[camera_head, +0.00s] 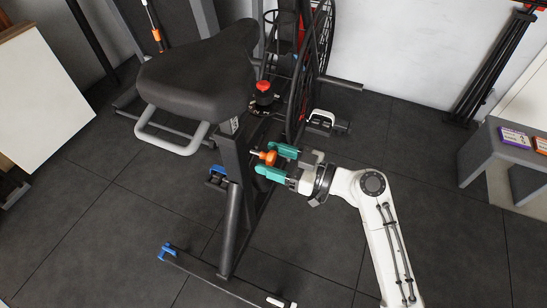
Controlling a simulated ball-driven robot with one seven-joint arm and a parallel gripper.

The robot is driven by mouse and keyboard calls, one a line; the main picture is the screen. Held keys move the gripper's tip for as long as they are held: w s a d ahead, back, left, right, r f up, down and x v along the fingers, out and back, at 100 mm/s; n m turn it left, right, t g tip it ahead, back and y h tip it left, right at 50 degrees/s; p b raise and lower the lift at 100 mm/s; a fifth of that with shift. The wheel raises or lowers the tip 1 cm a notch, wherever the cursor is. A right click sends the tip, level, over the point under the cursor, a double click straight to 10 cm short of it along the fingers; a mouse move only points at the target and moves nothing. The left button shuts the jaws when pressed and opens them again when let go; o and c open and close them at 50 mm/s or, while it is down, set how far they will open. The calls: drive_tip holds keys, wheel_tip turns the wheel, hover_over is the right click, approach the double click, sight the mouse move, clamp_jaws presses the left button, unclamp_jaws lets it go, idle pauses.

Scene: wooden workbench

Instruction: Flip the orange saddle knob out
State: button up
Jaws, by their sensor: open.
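An orange knob (269,157) sticks out from the side of the exercise bike's dark seat post, below the black saddle (202,72). My gripper (269,162) has teal fingers and comes in from the right. The fingers are open, one on the far side of the knob and one on the near side. The knob lies between the fingertips; I cannot tell whether they touch it. Part of the knob is hidden by the fingers.
The bike's frame post (234,180) stands left of my gripper, with the spoked wheel (315,70) behind. A red knob (263,86) sits above on the frame. A grey bench (495,150) stands at the right. The dark tiled floor on the right is clear around my arm.

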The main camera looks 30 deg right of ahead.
drive_tip(key=p+v, duration=0.1)
drive_tip(key=v, duration=0.9)
drive_tip(key=shift+s+d, duration=0.2)
drive_tip(key=shift+s, duration=0.15)
drive_tip(key=s+a+f+m+g+h, duration=0.1)
drive_tip(key=s+a+f+g+h, duration=0.1)
drive_tip(key=s+f+g, duration=0.3)
drive_tip(key=s+a+f+m+g+h, duration=0.1)
drive_tip(key=s+a+f+g+h, duration=0.15)
drive_tip(key=f, duration=0.45)
drive_tip(key=s+d+f+m+g+h, duration=0.1)
drive_tip(key=s+d+m+g+h, duration=0.2)
drive_tip(key=s+m+g+h, duration=0.5)
wheel_tip(320, 180, up, 28)
drive_tip(key=s+n+t+y+p, duration=0.1)
drive_tip(key=s+n+t+p, duration=0.1)
drive_tip(key=p, duration=2.6)
drive_tip(key=shift+s+d+r+y+p, duration=0.2)
drive_tip(key=shift+s+d+y+p, duration=0.15)
drive_tip(key=shift+d, duration=0.1)
